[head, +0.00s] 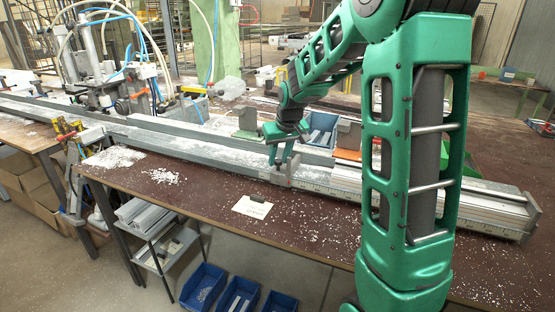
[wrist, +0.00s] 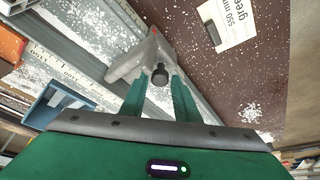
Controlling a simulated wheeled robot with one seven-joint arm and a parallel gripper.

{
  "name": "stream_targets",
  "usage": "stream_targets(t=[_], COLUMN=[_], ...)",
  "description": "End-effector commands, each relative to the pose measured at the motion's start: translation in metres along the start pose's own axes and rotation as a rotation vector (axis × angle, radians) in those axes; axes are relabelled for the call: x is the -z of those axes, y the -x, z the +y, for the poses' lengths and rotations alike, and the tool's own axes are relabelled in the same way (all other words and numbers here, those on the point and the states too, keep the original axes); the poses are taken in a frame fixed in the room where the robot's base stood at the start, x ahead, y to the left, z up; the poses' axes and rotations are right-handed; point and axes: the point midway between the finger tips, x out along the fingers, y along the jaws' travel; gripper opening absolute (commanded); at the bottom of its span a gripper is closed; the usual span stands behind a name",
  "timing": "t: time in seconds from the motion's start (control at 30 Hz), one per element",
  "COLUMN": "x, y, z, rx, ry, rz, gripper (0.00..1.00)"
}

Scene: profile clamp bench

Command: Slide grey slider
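The grey slider (head: 281,178) sits on the long metal profile rail (head: 215,152) at the front of the bench. In the wrist view it is a grey, angular block (wrist: 150,50) with a dark round knob (wrist: 160,75) facing me. My gripper (head: 283,155) is right at the slider in the head view. In the wrist view the gripper's two green fingers (wrist: 159,86) stand apart, one on each side of the knob, with gaps visible between fingers and knob. Whether the fingertips touch the slider's body cannot be told.
A paper card (head: 252,207) lies on the brown bench in front of the rail; its wrist-view text (wrist: 230,22) reads "550 mm" and "gree". A blue bin (head: 320,128) and an orange block (head: 347,155) stand behind the rail. White shavings (head: 115,158) litter the bench.

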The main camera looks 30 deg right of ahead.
Motion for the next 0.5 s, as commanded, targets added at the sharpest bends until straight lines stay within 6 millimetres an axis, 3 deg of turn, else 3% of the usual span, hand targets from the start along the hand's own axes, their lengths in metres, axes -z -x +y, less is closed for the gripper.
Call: stream_targets(t=[0.27, 0.5], x=[0.000, 0.001], y=[0.011, 0.054], z=[0.000, 0.000], rx=[0.000, 0.000], ry=[0.000, 0.000], rz=[0.001, 0.003], gripper=[0.28, 0.28])
